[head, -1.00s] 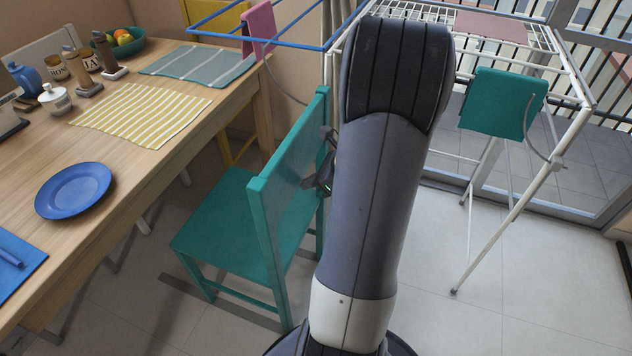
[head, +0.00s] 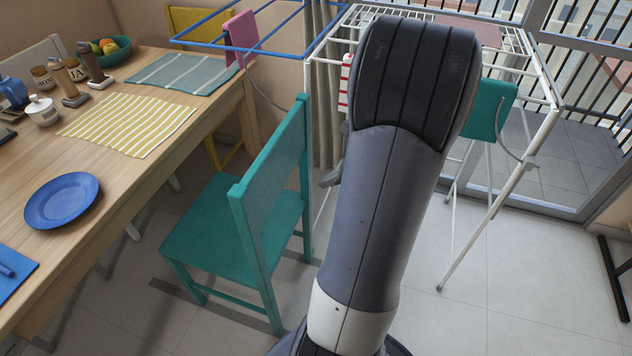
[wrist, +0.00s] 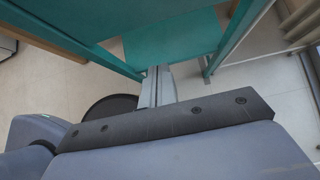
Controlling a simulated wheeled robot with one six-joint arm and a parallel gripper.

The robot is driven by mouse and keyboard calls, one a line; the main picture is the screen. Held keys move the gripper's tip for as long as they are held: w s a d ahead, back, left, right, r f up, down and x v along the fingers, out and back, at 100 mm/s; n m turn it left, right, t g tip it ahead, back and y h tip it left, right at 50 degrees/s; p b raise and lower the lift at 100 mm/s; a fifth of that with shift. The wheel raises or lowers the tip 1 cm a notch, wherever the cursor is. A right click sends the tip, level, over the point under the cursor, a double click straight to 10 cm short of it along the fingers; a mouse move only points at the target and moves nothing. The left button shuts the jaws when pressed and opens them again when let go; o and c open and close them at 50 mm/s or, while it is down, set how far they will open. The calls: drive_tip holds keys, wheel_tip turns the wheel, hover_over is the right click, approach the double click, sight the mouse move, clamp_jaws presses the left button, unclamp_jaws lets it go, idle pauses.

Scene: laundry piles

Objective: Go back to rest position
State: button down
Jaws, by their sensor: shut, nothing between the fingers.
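My arm stands upright in the middle of the head view, its upper end over the drying rack (head: 553,85). A small dark part of my gripper (head: 333,177) shows at the arm's left side, between the arm and the green chair (head: 270,190). The rest of it is hidden behind the arm. In the wrist view my gripper's grey fingers (wrist: 157,80) are together and empty, pointing toward the green chair (wrist: 175,38). I cannot tell whether they touch it.
The wooden table (head: 130,175) at left bears a blue plate (head: 62,200), placemats and jars. Bare floor (head: 510,260) lies right of my arm.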

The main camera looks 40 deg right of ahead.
drive_tip(key=shift+v, duration=1)
drive_tip(key=shift+f, duration=0.1)
